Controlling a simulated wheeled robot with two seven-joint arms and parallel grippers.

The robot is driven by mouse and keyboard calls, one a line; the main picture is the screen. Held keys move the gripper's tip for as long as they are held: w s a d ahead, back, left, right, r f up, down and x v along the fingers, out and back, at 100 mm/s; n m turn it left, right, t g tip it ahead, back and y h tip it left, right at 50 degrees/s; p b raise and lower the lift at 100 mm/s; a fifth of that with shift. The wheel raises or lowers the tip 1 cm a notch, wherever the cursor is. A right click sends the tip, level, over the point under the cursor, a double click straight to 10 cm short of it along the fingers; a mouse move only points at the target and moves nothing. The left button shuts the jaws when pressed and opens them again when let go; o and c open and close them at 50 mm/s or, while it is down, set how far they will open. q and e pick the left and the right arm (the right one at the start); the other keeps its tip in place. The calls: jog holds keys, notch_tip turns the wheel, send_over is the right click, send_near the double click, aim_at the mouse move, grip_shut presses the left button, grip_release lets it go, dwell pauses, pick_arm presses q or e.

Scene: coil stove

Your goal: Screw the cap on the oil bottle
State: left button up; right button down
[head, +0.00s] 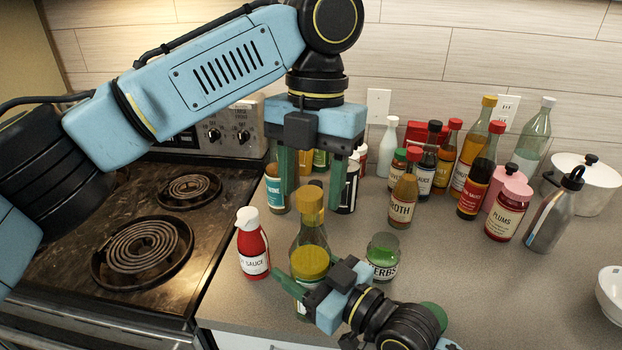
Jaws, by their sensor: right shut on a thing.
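A red sauce bottle (252,245) stands close left and a green-lidded herbs jar (383,257) close right. A broth bottle (404,197) and several other bottles stand behind. A coil stove (145,245) is at left.

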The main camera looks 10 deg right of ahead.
pick_arm(q)
jog(key=shift+s+r, duration=0.1)
jog(key=shift+r, duration=2.2)
jog(key=shift+c, duration=0.3)
